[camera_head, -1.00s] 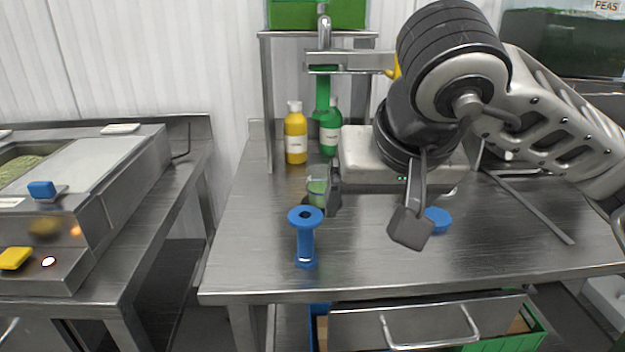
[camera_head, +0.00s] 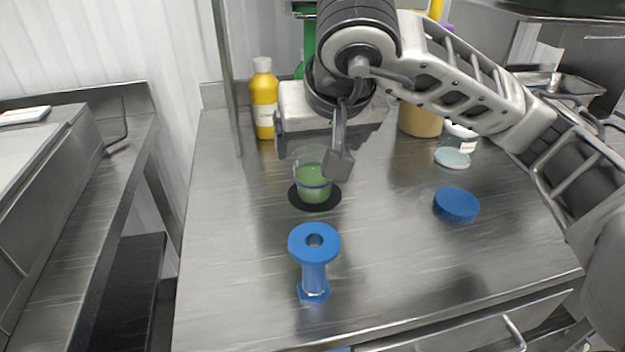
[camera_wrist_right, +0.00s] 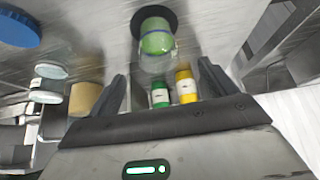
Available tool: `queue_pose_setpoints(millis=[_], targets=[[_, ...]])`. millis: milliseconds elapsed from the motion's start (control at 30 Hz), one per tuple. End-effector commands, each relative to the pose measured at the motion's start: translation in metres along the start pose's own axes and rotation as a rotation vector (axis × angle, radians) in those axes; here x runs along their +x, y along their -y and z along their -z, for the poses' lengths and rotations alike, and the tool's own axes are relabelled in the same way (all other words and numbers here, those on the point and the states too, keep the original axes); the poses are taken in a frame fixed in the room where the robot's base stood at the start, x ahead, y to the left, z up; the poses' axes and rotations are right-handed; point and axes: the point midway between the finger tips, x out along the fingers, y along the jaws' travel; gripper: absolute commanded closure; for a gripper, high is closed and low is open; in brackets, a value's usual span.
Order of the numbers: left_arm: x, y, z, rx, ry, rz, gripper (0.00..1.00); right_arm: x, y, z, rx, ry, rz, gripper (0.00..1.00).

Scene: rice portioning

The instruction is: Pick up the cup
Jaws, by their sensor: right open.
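The cup (camera_head: 313,180) is clear with green contents and a blue band. It stands upright on a round black mat (camera_head: 327,204) on the steel table. My right gripper (camera_head: 310,157) is open, its fingers at the cup's back left and right in the head view. I cannot tell whether a finger touches it. In the right wrist view the cup (camera_wrist_right: 156,42) lies beyond the open fingertips, roughly centred between them. My left gripper is not in view.
A blue spool-shaped stand (camera_head: 314,262) is in front of the cup. A blue lid (camera_head: 456,204) lies to the right. A yellow bottle (camera_head: 264,100) and a scale (camera_head: 300,105) stand behind. The table's front left is clear.

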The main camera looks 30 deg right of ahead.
Motion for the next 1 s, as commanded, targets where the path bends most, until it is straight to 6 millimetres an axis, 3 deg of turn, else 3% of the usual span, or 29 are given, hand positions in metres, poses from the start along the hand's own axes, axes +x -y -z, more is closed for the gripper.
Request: queue_pose_setpoints(millis=[100,367,700,967,1000], targets=[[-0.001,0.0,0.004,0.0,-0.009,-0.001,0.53,0.021,-0.001,0.001,0.002,0.002,-0.003,0.16],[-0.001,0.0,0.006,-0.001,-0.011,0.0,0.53,0.041,-0.001,0.002,0.001,0.0,-0.002,0.16],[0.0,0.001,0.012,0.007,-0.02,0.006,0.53,0.085,-0.004,0.008,0.001,0.0,-0.001,0.16],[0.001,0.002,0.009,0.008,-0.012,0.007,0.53,0.088,-0.004,0.008,-0.001,-0.002,0.0,0.16],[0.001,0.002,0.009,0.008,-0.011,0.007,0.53,0.088,-0.004,0.008,-0.001,-0.002,0.0,0.21]])
